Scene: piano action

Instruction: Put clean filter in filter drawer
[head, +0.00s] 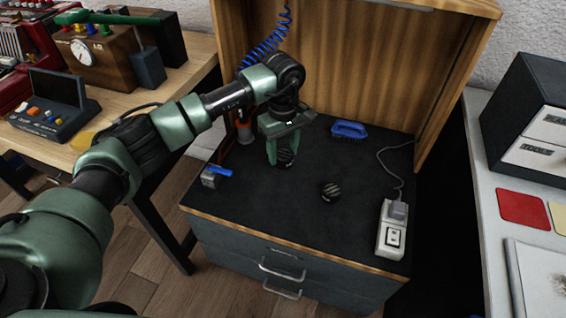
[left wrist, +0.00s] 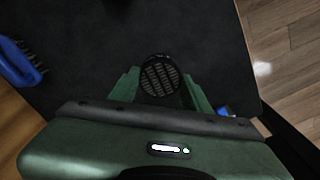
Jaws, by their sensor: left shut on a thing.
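My left gripper (head: 284,157) hangs above the dark bench top, left of centre, with its fingers pointing down. It is shut on a small round dark filter (head: 286,158). In the left wrist view the filter (left wrist: 160,77) shows a grey mesh face between the two green fingers. A second small round dark filter with pale stripes (head: 331,191) rests on the bench top, to the right of the gripper. I cannot tell from the pictures which one is clean. The drawer front (head: 245,250) below the bench top has metal handles and looks shut. My right gripper is not in view.
A blue brush (head: 349,130) lies at the back of the bench top (head: 290,215). A small grey block with a blue lever (head: 212,177) is at the left, and a white switch box (head: 391,230) with a cable is at the right. Wooden panels enclose the back.

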